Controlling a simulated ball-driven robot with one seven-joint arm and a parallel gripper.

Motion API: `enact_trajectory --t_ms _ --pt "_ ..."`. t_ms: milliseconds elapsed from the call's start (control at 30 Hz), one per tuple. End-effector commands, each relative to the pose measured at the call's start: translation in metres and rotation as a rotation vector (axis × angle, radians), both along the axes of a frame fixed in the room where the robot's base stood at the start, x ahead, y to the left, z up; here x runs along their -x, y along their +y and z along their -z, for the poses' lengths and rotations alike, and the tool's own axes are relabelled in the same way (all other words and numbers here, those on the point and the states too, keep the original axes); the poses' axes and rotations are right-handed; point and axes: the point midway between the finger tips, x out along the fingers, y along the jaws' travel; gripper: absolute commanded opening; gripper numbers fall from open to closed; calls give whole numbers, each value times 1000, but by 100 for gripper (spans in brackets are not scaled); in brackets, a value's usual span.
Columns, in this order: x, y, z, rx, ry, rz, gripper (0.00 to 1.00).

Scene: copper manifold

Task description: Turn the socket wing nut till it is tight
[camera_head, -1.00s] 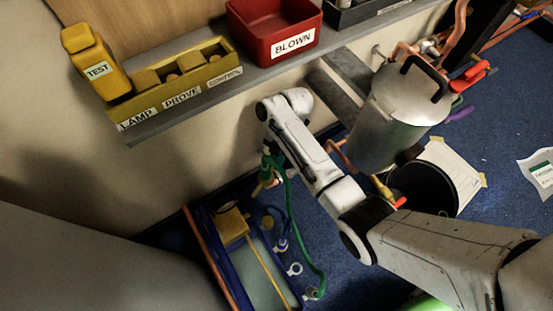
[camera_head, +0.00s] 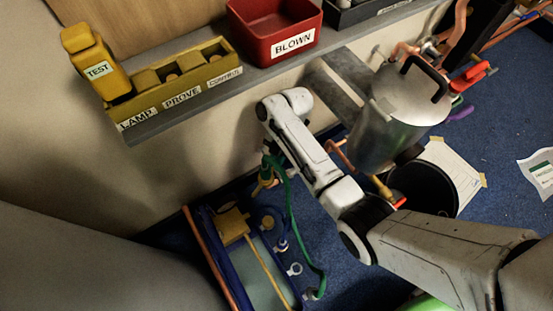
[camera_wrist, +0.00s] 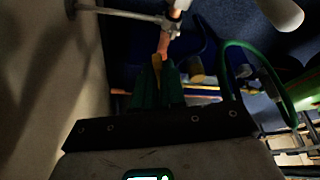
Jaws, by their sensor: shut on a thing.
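My gripper (camera_wrist: 158,88) has green fingers and is shut on a narrow yellow piece, which looks like the wing nut (camera_wrist: 157,66). The piece shows between the fingertips in the wrist view, with its lower part hidden by the fingers. A copper pipe (camera_wrist: 164,43) rises just beyond it, in line with the fingers. In the head view my gripper (camera_head: 268,172) is low beside the wall, partly hidden by my arm, with yellow showing at its tip. How tight the nut is cannot be told.
A metal clamp rod (camera_wrist: 120,12) runs from the wall to the pipe. A green hose (camera_head: 290,215) loops down close to my gripper. A blue-edged tray (camera_head: 262,262) lies below on the floor. A silver tank (camera_head: 395,115) stands right of my arm, and a shelf (camera_head: 190,118) is above.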

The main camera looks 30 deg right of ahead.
Motion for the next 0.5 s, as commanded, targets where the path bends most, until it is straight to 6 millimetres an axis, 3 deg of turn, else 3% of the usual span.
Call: enact_trajectory --t_ms 500 --pt "6 -2 -4 0 4 89 0"
